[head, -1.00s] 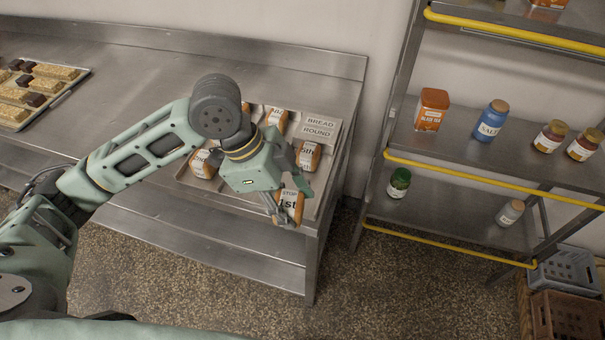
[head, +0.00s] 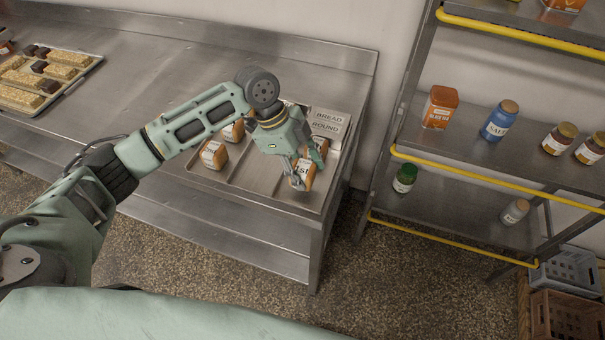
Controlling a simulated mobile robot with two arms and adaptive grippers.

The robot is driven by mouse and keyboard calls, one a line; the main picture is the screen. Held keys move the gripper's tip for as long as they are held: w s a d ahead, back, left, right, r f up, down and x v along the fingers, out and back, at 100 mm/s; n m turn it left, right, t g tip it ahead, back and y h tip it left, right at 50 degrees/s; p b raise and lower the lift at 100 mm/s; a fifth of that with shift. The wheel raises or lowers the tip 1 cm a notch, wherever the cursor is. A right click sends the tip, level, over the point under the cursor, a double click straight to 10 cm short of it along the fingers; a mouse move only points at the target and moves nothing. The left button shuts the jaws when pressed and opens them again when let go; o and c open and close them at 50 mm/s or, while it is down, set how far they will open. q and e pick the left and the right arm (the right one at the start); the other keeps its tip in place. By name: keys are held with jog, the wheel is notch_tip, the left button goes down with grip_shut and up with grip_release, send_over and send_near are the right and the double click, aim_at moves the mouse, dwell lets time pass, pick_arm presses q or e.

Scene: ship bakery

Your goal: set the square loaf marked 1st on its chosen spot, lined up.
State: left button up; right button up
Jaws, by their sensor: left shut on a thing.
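My left gripper (head: 299,178) is shut on the square loaf marked 1st (head: 305,171), which has an orange-brown crust and a white label. They are over the right part of a metal tray (head: 262,187) on the steel counter. I cannot tell whether the loaf touches the tray. Two other labelled loaves show on the left part of the tray, a nearer one (head: 213,155) and a farther one (head: 234,131). My gripper and wrist hide part of the tray's middle and back. My right gripper is not in view.
A sign reading BREAD and ROUND (head: 328,120) is at the tray's back right. A tray of pastries (head: 48,100) lies at the far left of the counter (head: 165,80), with bare steel between. A shelf rack (head: 470,150) with jars and tins stands at the right.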

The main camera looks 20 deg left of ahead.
pick_arm(q)
notch_tip(320, 180, down, 2)
jog(key=shift+f+p, duration=0.15)
jog(key=shift+p, duration=0.15)
jog(key=shift+f, duration=0.2)
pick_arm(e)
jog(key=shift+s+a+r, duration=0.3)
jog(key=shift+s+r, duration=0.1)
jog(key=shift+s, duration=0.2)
pick_arm(q)
jog(key=o, duration=1.2)
jog(key=shift+f, duration=0.1)
jog(key=shift+a+r, duration=0.1)
jog(key=shift+r, duration=0.15)
jog(key=shift+b+v, duration=1.5)
jog(key=shift+v, duration=4.4)
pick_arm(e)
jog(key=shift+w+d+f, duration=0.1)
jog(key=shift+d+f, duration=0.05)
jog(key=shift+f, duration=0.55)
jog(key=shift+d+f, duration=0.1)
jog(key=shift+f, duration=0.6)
